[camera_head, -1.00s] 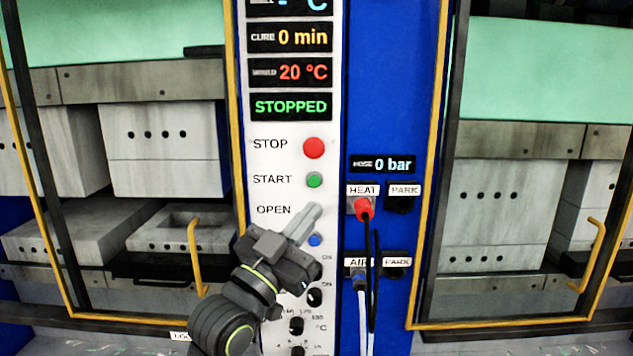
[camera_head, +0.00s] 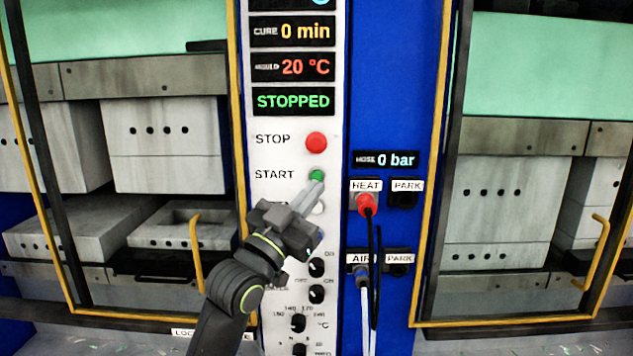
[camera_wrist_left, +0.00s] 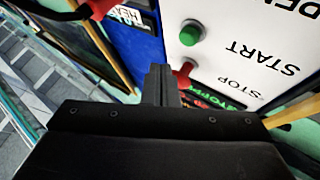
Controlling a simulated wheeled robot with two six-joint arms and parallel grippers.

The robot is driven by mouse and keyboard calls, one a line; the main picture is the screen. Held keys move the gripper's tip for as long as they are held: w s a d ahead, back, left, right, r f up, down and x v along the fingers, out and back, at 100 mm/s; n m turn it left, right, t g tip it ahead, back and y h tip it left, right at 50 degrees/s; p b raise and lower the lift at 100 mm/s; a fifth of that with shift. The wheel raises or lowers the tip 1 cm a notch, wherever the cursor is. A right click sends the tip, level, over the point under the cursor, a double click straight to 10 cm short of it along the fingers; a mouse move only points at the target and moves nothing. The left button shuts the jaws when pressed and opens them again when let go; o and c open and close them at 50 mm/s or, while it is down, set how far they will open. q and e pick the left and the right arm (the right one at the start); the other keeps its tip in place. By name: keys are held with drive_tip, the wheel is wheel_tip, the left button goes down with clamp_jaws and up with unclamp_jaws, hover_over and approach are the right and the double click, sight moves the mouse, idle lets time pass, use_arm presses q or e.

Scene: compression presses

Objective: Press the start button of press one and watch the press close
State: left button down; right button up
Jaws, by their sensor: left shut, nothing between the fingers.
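The green START button (camera_head: 317,175) is on the white control panel (camera_head: 265,205), below the red STOP button (camera_head: 316,142). The display (camera_head: 293,101) reads STOPPED. My left gripper (camera_head: 315,190) is shut and empty. Its fingertips are just below the START button in the head view and slightly overlap its lower edge; contact cannot be told. The left wrist view shows the START button (camera_wrist_left: 190,33) and the fingers (camera_wrist_left: 158,82) apart in the picture. The left press (camera_head: 165,150) stands open, with a gap between its mould halves. My right gripper is not in view.
A red HEAT plug (camera_head: 367,203) and a blue AIR plug (camera_head: 362,272) with hanging hoses sit right of the panel. Knobs (camera_head: 316,267) lie below the gripper. Yellow-framed guards (camera_head: 237,120) flank the panel; a second press (camera_head: 508,200) stands right.

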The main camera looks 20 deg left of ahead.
sight(317, 177)
use_arm(q)
drive_tip(key=shift+w+a, duration=0.15)
drive_tip(key=shift+w, duration=0.5)
drive_tip(key=shift+w+a, duration=0.15)
drive_tip(key=shift+w, duration=0.45)
drive_tip(key=shift+b, duration=0.35)
idle(0.8)
drive_tip(key=shift+w+a, duration=0.15)
drive_tip(key=shift+w, duration=0.25)
